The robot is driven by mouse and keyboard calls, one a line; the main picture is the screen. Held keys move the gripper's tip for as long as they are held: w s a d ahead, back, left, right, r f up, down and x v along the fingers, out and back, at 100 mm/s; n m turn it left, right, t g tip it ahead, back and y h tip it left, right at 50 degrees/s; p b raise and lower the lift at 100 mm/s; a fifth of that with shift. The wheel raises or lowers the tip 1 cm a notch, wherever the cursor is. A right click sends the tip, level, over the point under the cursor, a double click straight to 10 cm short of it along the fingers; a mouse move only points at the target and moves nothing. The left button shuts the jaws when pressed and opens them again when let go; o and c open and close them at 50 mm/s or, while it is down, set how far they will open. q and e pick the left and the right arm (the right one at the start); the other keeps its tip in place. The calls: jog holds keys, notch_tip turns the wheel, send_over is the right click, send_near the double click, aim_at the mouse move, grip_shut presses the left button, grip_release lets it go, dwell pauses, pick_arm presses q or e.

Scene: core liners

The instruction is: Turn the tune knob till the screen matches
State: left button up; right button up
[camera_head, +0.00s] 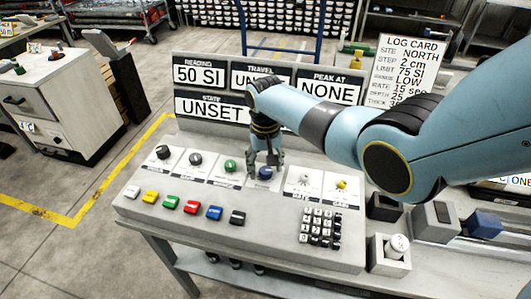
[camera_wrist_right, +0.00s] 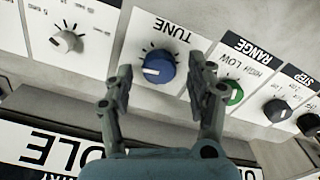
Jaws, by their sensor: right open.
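The tune knob (camera_wrist_right: 158,66) is blue with a white pointer line and sits on a white plate marked TUNE, upside down in the right wrist view. It also shows in the head view (camera_head: 265,173) on the sloped console. My right gripper (camera_head: 264,163) is above and at the knob, pointing down. In the wrist view its two fingers (camera_wrist_right: 160,85) are open and spread to either side of the knob, with no visible grip on it. The screen (camera_head: 212,108) reads STATE UNSET, with READING 50 SI and PEAK AT NONE above. The TRAVEL value is partly hidden by my right arm.
A green knob (camera_wrist_right: 234,92) marked RANGE sits beside the tune knob, and a white knob (camera_wrist_right: 66,41) is on its other side. Coloured buttons (camera_head: 192,206) and a keypad (camera_head: 321,227) lie nearer the console's front. A log card (camera_head: 408,70) stands behind.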

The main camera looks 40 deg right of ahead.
aim_at(266, 170)
notch_tip(266, 170, up, 11)
jog(key=shift+r, duration=0.2)
dwell(0.6)
